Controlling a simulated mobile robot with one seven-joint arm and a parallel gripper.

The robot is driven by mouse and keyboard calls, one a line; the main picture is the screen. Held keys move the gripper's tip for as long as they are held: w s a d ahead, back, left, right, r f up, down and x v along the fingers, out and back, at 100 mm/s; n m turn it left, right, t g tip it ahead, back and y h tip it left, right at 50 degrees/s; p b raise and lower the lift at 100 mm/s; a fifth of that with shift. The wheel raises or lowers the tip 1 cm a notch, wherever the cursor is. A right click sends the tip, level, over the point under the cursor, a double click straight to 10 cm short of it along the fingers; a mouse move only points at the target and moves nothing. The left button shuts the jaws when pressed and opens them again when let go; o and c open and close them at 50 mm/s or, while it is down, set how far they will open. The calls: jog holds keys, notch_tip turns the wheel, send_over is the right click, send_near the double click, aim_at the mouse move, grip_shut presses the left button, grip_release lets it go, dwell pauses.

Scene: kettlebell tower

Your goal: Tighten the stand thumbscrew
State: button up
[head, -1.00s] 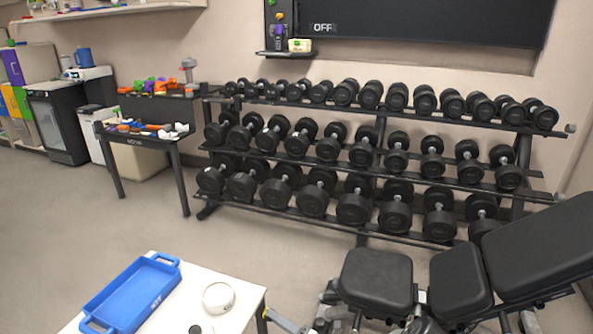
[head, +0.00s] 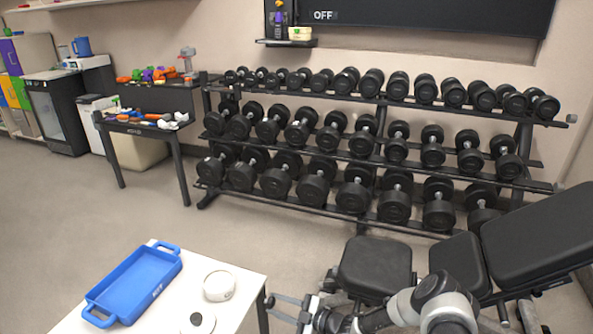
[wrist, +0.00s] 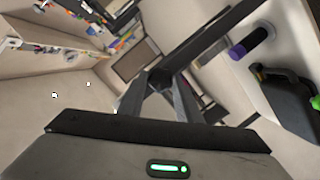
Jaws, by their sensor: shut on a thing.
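My gripper (head: 278,304) is low in the head view, just right of the white table's edge, with its fingers pointing left. In the wrist view, my gripper's grey fingers (wrist: 160,92) close in on a small dark knob-like part (wrist: 160,77). A long dark bar (wrist: 208,42) runs from there to the upper right. I cannot tell whether the dark part is the stand thumbscrew. No stand thumbscrew can be clearly made out in the head view.
The white table (head: 240,279) holds a blue tray (head: 135,286), a white round thing (head: 219,286) and a white disc with a dark centre (head: 198,321). A padded bench (head: 375,268) stands close right of my gripper. A dumbbell rack (head: 375,160) lines the back wall.

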jog(key=o, duration=1.1)
jog(key=shift+c, duration=0.2)
jog(key=s+d, duration=0.2)
jog(key=d, duration=0.3)
jog(key=shift+d, duration=0.35)
